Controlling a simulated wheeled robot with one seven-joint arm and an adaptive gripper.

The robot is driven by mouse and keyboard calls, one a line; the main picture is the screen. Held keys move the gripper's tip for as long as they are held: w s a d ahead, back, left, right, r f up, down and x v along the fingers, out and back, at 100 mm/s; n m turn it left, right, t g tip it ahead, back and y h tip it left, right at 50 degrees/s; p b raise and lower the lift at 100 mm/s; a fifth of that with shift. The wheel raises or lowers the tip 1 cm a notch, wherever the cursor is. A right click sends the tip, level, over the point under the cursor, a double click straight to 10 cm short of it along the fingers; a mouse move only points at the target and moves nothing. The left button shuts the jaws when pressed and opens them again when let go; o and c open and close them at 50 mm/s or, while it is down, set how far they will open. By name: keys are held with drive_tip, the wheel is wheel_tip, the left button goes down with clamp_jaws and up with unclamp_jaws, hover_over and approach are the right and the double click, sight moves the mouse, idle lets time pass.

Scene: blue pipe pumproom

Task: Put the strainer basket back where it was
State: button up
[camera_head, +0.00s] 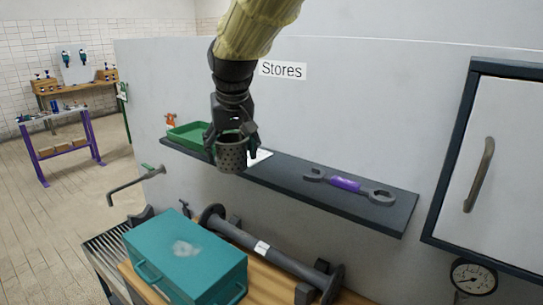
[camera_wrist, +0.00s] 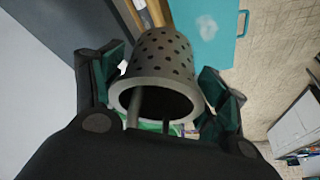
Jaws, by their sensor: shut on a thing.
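The strainer basket (camera_head: 231,153) is a dark grey perforated metal cup. My gripper (camera_head: 232,140) is shut on it and holds it in front of the left half of the dark wall shelf (camera_head: 290,176). In the wrist view the basket (camera_wrist: 161,58) sits between the two fingers of my gripper (camera_wrist: 160,95), with its open rim towards the camera and its holes showing on the side. A handle-like pair of bars crosses its mouth. I cannot tell whether the basket touches the shelf.
On the shelf are a green tray (camera_head: 188,136), a white item (camera_head: 259,157) partly hidden by my gripper, and a purple-handled wrench (camera_head: 347,184). Below stand a teal box (camera_head: 186,258) and a flanged pipe (camera_head: 268,252) on a wooden bench. A cabinet (camera_head: 495,165) is at right.

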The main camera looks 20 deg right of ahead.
drive_tip(key=shift+w+d, duration=0.1)
drive_tip(key=shift+w, duration=0.3)
drive_tip(key=shift+w+d, duration=0.15)
drive_tip(key=shift+d, duration=0.2)
drive_tip(key=w+d+p, duration=0.1)
drive_tip(key=d, duration=0.2)
drive_tip(key=w+d+p, duration=0.1)
drive_tip(key=w+d, duration=0.1)
drive_tip(key=d, duration=0.1)
drive_tip(key=w+d+p, duration=0.1)
drive_tip(key=d+p, duration=0.1)
drive_tip(key=d, duration=0.1)
drive_tip(key=shift+w+d+f, duration=0.1)
drive_tip(key=shift+w+f, duration=0.2)
drive_tip(key=shift+f, duration=0.05)
drive_tip(key=d+p, duration=0.1)
drive_tip(key=d, duration=0.2)
drive_tip(key=shift+w+r, duration=0.1)
drive_tip(key=shift+r, duration=0.05)
drive_tip(key=shift+d, duration=0.3)
drive_tip(key=p+x, duration=0.2)
drive_tip(key=x, duration=0.1)
drive_tip(key=shift+w+d+p, duration=0.1)
drive_tip(key=shift+d+p, duration=0.2)
drive_tip(key=shift+d, duration=0.05)
drive_tip(key=shift+s+f, duration=0.3)
drive_tip(key=shift+f, duration=0.25)
drive_tip(key=shift+w+a, duration=0.1)
drive_tip(key=shift+w+f, duration=0.1)
drive_tip(key=shift+f, duration=0.1)
